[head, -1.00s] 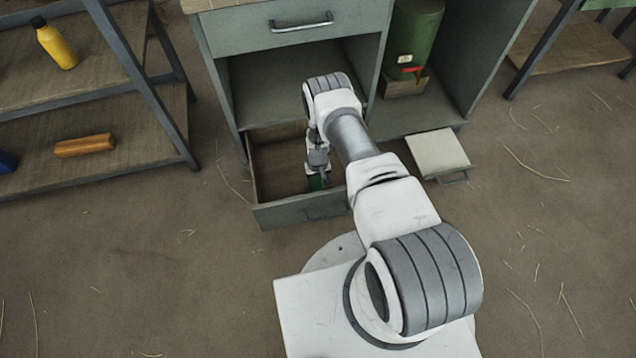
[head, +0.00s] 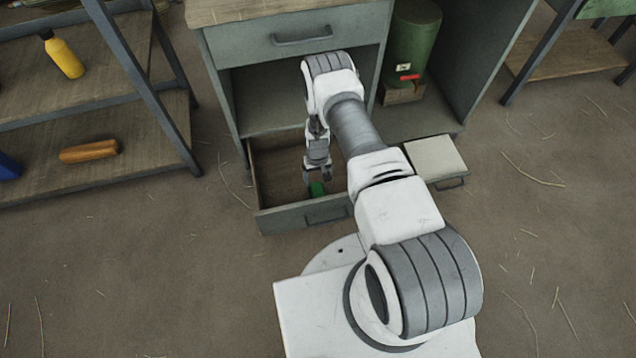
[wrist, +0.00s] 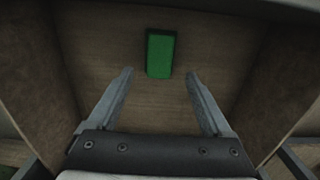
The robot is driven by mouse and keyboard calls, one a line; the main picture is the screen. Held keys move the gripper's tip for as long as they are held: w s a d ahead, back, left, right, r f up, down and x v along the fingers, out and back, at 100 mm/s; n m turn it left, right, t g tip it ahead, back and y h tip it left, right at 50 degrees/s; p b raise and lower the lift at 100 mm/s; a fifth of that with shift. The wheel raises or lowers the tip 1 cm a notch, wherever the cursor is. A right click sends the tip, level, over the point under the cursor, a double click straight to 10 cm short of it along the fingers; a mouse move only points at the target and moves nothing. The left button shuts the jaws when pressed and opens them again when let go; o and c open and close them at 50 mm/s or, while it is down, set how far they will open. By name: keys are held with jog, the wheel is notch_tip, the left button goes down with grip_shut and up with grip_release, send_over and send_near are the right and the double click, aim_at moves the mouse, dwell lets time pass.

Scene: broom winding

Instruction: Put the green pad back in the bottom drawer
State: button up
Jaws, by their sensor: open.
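The green pad (head: 317,189) lies inside the open bottom drawer (head: 275,222), near its front wall. In the wrist view the pad (wrist: 160,54) rests on the brown drawer floor, just beyond the fingertips and between their lines. My gripper (head: 318,178) is over the drawer, above the pad. In the wrist view my gripper (wrist: 160,75) has its two fingers wide apart with nothing between them. The pad looks apart from both fingers. My gripper hides a little of the pad in the head view.
A closed upper drawer (head: 290,38) is above the open shelf space. A green cylinder (head: 412,35) stands in the right bay. A pale flat box with a handle (head: 436,158) is right of the drawer.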

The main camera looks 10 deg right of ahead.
jog(key=w+r+t+p, duration=0.1)
jog(key=w+r, duration=0.2)
jog(key=r, duration=0.9)
jog(key=w+r, duration=0.4)
jog(key=r, duration=0.8)
notch_tip(320, 180, up, 21)
jog(key=s+t, duration=0.2)
jog(key=s, duration=0.1)
jog(key=s+r+t, duration=0.1)
jog(key=s+r, duration=0.5)
jog(key=r, duration=0.2)
jog(key=s+r, duration=0.6)
jog(key=r, duration=0.3)
jog(key=s+r+t, duration=0.1)
jog(key=s+r, duration=0.1)
jog(key=s, duration=0.6)
jog(key=s+r+t, duration=0.1)
jog(key=s+r, duration=0.1)
jog(key=s, duration=0.6)
jog(key=shift+s+r, duration=0.15)
jog(key=shift+r, duration=0.2)
jog(key=shift+a, duration=0.1)
